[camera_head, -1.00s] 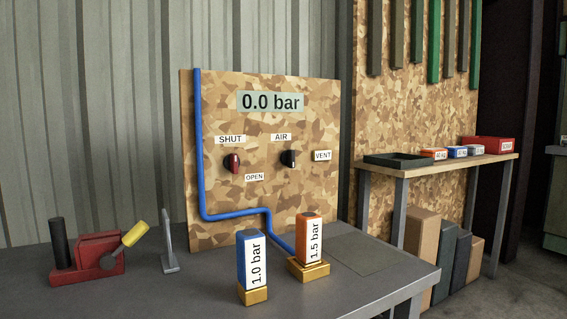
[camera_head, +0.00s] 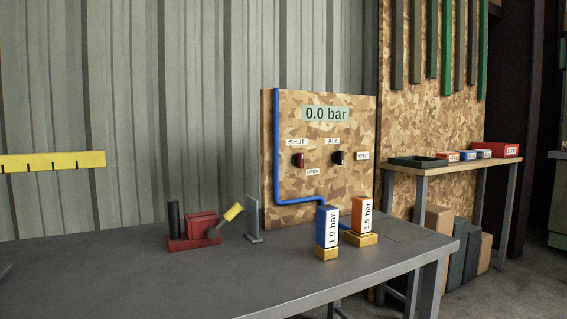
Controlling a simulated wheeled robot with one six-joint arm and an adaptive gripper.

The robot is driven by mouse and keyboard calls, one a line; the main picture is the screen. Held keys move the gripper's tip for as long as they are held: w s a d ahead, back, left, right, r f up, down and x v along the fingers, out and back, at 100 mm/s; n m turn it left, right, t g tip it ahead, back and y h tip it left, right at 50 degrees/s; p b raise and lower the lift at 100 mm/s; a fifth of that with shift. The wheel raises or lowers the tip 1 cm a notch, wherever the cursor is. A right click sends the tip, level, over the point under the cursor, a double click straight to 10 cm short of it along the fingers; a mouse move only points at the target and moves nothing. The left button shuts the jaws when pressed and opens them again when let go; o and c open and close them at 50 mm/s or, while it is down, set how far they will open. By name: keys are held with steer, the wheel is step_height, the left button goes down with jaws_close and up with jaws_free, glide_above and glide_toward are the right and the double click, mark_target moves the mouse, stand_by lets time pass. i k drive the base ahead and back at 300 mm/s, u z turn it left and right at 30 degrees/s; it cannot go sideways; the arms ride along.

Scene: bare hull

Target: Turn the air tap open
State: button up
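A wood-patterned panel (camera_head: 322,200) stands upright at the back of the bench, with a display (camera_head: 325,114) reading "0.0 bar". A red knob (camera_head: 298,160) is on the panel's left, with the SHUT label (camera_head: 297,142) above it and the OPEN label (camera_head: 313,172) below right. A black knob (camera_head: 338,158) is to its right, with the AIR label (camera_head: 333,141) above and the VENT label (camera_head: 363,155) to the right. Both knob handles look roughly upright. A blue hose (camera_head: 277,150) runs down the panel. My gripper is not in view.
A blue block (camera_head: 322,222) marked 1.0 bar and an orange block (camera_head: 357,212) marked 1.5 bar stand before the panel. A red device (camera_head: 200,228) and a grey bracket (camera_head: 253,218) stand left. The bench's (camera_head: 150,285) front is clear. A side table (camera_head: 460,168) is right.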

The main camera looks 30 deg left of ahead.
mark_target(296, 159)
steer(key=u, duration=0.9)
steer(key=i, duration=0.25)
